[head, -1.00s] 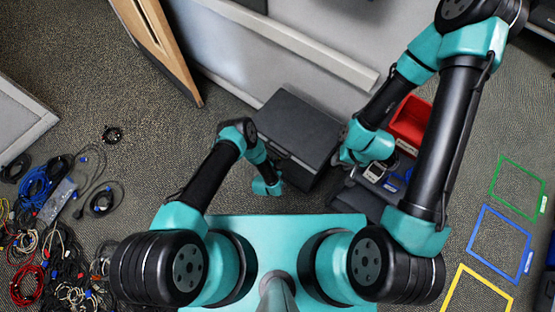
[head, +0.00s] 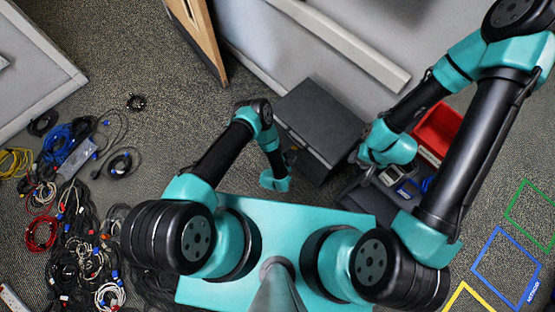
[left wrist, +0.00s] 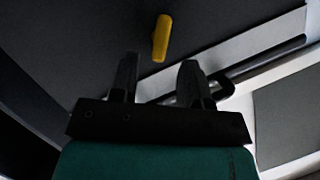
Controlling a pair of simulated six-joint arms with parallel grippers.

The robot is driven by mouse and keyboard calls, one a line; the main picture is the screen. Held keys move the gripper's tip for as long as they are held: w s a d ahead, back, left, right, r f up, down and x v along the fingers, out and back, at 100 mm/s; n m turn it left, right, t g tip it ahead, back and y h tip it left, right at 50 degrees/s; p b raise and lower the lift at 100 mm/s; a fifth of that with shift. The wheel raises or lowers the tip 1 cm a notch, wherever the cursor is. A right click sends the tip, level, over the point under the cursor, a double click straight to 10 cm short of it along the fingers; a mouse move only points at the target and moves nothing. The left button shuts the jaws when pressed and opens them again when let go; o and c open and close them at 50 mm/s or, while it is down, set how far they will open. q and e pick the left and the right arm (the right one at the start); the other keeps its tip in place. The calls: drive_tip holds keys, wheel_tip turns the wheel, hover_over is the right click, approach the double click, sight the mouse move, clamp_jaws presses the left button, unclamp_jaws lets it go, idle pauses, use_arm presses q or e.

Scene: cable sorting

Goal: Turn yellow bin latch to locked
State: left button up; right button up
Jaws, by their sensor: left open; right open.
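In the left wrist view a small yellow latch handle (left wrist: 161,38) stands nearly upright on a dark grey face, leaning slightly. My left gripper (left wrist: 158,78) is open below it, its two dark fingers apart with nothing between them. The latch lies just beyond the fingertips, about between them in the picture; I see no contact. In the head view my left gripper (head: 288,158) is beside the dark grey box (head: 318,125), on its left side. The yellow latch cannot be made out there. My right gripper (head: 385,146) is open near the red bin (head: 438,128); its fingers are mostly hidden.
Tangled cables (head: 75,200) cover the floor at left. A grey device (head: 391,175) lies on a dark surface below my right gripper. Green (head: 530,205) and blue (head: 508,262) outlines mark the floor at right. A pale partition (head: 330,40) stands behind the box.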

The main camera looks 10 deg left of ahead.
use_arm(q)
drive_tip(key=v, duration=1.2)
drive_tip(key=shift+s+r, duration=0.15)
drive_tip(key=shift+s, duration=0.1)
drive_tip(key=shift+a, duration=0.1)
